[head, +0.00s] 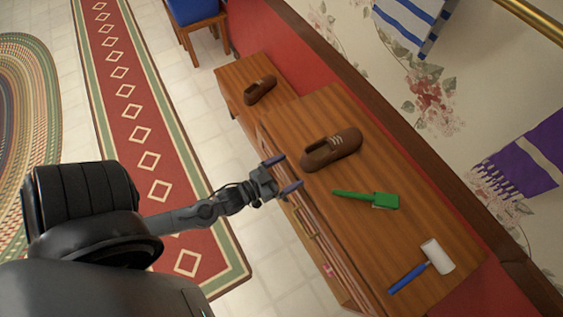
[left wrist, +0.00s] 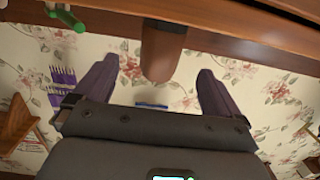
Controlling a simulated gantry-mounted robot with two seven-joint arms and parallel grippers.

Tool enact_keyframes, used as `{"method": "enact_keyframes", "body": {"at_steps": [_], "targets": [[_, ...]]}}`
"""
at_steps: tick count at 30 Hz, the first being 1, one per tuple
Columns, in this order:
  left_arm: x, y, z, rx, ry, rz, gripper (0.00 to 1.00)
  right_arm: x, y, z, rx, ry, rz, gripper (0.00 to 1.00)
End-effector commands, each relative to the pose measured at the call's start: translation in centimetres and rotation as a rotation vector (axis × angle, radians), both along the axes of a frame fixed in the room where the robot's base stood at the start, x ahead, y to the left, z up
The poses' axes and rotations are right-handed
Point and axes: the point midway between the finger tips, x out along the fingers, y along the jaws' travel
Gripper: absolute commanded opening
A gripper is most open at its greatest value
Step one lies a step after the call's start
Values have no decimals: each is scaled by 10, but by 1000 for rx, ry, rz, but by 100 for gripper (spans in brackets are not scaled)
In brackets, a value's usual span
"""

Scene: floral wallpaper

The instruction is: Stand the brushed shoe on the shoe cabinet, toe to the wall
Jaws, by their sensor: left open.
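A brown laced shoe (head: 332,151) lies sole down on the near wooden top (head: 330,115), near its front edge. A similar brown shoe (head: 260,90) stands on the farther wooden top (head: 232,75). Which piece is the shoe cabinet I cannot tell for certain. My left gripper (head: 285,175) is open and empty at the near top's front edge, just left of and below the near shoe. In the left wrist view, a rounded end of a brown shoe (left wrist: 162,52) shows between the two open fingers, with no clear contact. My right gripper is out of view.
A green brush (head: 383,200) and a blue-handled lint roller (head: 436,256) lie on the near top. The wall with hanging cloths (head: 525,160) runs behind on the right. A blue-seated chair (head: 195,10) stands beyond the farther top. A red runner (head: 140,130) covers the floor.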

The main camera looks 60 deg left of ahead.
Motion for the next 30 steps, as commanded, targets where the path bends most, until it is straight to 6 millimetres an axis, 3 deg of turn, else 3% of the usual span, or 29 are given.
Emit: {"method": "enact_keyframes", "body": {"at_steps": [5,9,21,30], "targets": [[9,-19,-5,-1,214,27,98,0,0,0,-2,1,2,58],[5,-40,-8,15,446,28,98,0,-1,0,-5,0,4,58],[-63,-79,16,112,1013,-63,98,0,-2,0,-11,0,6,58],[-90,-84,29,150,1157,-98,98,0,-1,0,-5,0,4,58]]}}
